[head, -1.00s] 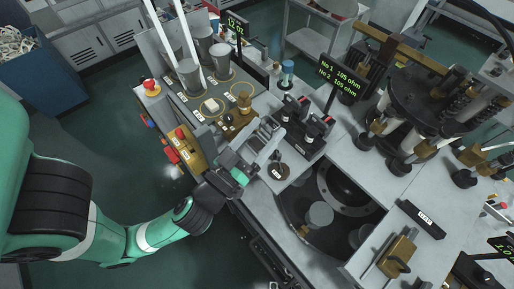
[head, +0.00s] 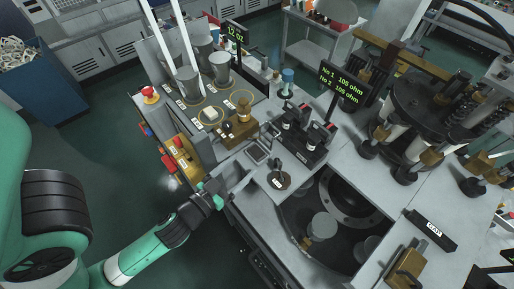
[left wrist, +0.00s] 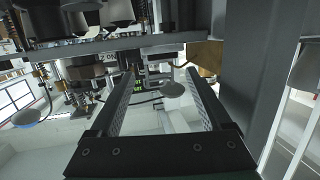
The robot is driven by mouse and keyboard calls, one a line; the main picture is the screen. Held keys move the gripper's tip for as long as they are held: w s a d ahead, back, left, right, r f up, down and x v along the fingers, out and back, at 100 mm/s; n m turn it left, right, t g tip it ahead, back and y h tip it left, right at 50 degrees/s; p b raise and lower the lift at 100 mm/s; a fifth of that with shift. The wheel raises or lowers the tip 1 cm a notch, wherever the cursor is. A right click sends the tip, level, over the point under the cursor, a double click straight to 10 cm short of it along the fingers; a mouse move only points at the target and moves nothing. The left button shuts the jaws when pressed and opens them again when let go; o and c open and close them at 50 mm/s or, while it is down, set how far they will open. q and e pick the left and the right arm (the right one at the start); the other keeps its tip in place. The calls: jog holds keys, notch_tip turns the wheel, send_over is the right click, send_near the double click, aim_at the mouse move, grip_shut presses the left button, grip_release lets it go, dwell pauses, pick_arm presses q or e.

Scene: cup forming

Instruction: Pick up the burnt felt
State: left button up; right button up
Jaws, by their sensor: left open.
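My left gripper (head: 216,190) is at the front-left edge of the grey bench, with nothing between its jaws. In the left wrist view it (left wrist: 162,78) is open, its two long dark fingers apart. I cannot make out for sure which thing is the burnt felt. A small dark square piece (head: 257,153) lies on the bench, up and right of the gripper. A dark round dish (head: 278,180) with a white label sits right of the gripper. My right gripper is not in view.
A brass press part (head: 240,104) and grey cups (head: 219,67) stand at the back left. A red button (head: 149,93) is on the left edge. A black twin-post unit (head: 302,140) and a round machine well (head: 345,192) lie to the right.

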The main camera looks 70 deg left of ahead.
pick_arm(q)
jog(key=p+x, duration=0.4)
jog(key=x, duration=0.2)
jog(key=shift+a+r, duration=0.15)
jog(key=shift+a, duration=0.05)
jog(key=shift+w, duration=0.15)
jog(key=c, duration=1.1)
jog(key=shift+r, duration=0.35)
notch_tip(320, 180, up, 9)
jog(key=p, duration=0.5)
notch_tip(320, 180, up, 8)
jog(key=p, duration=0.1)
send_over(256, 152)
jog(key=v, duration=0.2)
jog(key=shift+f, duration=0.2)
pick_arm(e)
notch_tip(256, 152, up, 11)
